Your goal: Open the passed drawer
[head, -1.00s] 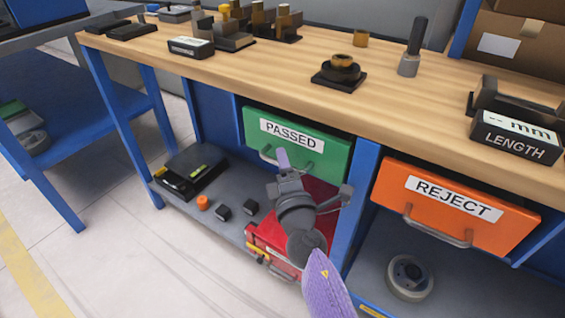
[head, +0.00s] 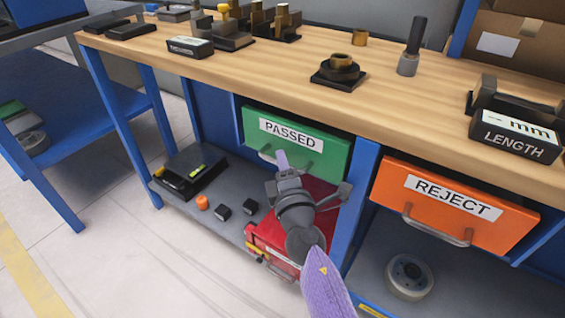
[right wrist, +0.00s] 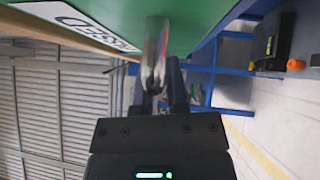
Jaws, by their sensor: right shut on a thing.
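The green drawer (head: 325,157) labelled PASSED hangs under the workbench, left of the middle post, and appears closed. It also shows in the right wrist view (right wrist: 205,14). Its metal handle (right wrist: 155,45) runs across the lower front. My right gripper (head: 283,160) is at this handle and shut on it; in the right wrist view the fingers (right wrist: 158,85) meet around the bar. My arm and gripper hide part of the handle in the head view. My left gripper is not in view.
The orange REJECT drawer (head: 450,205) with its own handle is to the right of the blue post (head: 358,205). A red toolbox (head: 265,245) and small parts sit on the lower shelf (head: 180,215). The floor (head: 130,270) in front is clear.

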